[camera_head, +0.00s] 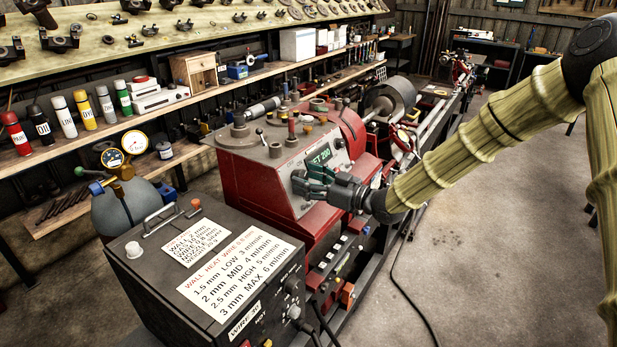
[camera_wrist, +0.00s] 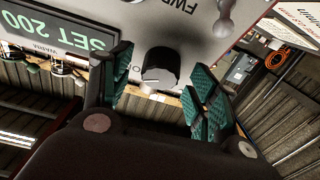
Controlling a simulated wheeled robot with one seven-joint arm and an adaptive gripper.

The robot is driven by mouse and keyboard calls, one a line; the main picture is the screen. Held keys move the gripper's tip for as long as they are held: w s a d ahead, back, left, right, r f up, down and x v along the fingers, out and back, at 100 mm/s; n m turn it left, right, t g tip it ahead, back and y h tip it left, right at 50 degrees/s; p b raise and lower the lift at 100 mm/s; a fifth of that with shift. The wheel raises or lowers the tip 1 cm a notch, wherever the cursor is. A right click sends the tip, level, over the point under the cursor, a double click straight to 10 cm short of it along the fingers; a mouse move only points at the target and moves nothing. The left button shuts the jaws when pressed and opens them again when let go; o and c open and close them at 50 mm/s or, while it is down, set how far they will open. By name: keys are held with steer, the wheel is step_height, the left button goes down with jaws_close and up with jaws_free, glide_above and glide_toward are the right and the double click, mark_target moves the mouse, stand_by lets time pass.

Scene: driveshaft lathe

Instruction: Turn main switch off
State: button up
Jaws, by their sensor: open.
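A black rotary knob (camera_wrist: 160,68) with a silver face and a white mark sits on the light control panel (camera_wrist: 150,18) of the lathe, in the wrist view. It looks like the main switch; its label is mostly hidden. My gripper (camera_wrist: 162,86) is open, with one teal-padded finger on each side of the knob. I cannot tell whether either finger touches it. In the head view my gripper (camera_head: 312,184) is in front of the panel of the red lathe (camera_head: 247,178) and hides the knob.
A lit green display (camera_wrist: 50,32) reading "SET 200" is beside the knob, and a lever (camera_wrist: 224,18) is on its other side. A dark wire-heater box (camera_head: 150,290) with white labels stands in front of the lathe. Open floor (camera_head: 480,230) lies to the right.

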steer(key=shift+c, duration=0.4)
steer(key=c, duration=0.9)
steer(key=shift+c, duration=0.2)
